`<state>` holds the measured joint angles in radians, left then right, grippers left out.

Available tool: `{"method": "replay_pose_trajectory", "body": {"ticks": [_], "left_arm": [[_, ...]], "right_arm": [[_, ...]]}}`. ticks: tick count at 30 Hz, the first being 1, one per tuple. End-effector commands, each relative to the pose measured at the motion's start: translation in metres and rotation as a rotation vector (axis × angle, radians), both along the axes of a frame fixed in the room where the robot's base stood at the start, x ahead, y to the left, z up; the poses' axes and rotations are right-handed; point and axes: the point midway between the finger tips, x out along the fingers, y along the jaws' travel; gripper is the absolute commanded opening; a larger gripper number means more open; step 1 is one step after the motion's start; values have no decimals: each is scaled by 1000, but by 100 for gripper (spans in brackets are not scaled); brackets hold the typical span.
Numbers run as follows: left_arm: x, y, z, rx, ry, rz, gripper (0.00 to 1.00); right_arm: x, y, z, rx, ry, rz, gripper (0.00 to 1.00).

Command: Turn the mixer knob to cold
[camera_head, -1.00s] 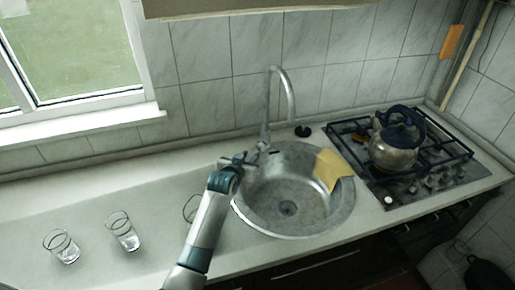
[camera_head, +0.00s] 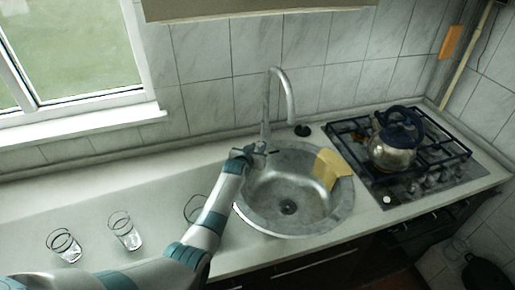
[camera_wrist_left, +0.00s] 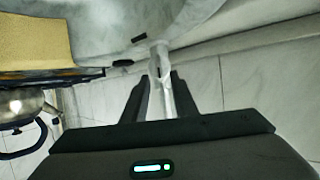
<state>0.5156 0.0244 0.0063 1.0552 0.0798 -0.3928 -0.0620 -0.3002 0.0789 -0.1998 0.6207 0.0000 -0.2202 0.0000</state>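The chrome mixer tap (camera_head: 266,130) stands behind the sink, with its tall curved spout rising in the head view. My left gripper (camera_head: 262,151) is at the base of the tap, beside the sink's left rear rim. In the left wrist view, the dark fingers of my left gripper (camera_wrist_left: 160,90) are apart, with a narrow chrome part of the mixer (camera_wrist_left: 161,70) between them. I cannot tell whether they touch it. The knob itself is small and mostly hidden by the gripper in the head view. My right gripper is not in view.
The round steel sink (camera_head: 258,212) has a yellow cloth (camera_head: 328,168) over its right rim. A kettle (camera_head: 393,152) stands on the stove (camera_head: 350,137) at right. Glasses (camera_head: 64,246) stand on the counter (camera_head: 100,190) at left, one partly behind my arm.

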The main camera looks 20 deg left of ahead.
Motion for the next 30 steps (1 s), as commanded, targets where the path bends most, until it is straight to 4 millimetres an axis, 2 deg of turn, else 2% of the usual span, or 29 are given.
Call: {"method": "replay_pose_trajectory", "body": {"ticks": [14, 15, 18, 30], "left_arm": [[6, 0, -3, 1, 1, 0, 26], [6, 0, -3, 1, 1, 0, 23], [6, 0, -3, 1, 1, 0, 0], [6, -1, -3, 23, 1, 0, 0]], "right_arm": [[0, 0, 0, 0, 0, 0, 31], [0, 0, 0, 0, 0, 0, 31], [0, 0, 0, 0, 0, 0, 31], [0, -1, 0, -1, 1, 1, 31]]}}
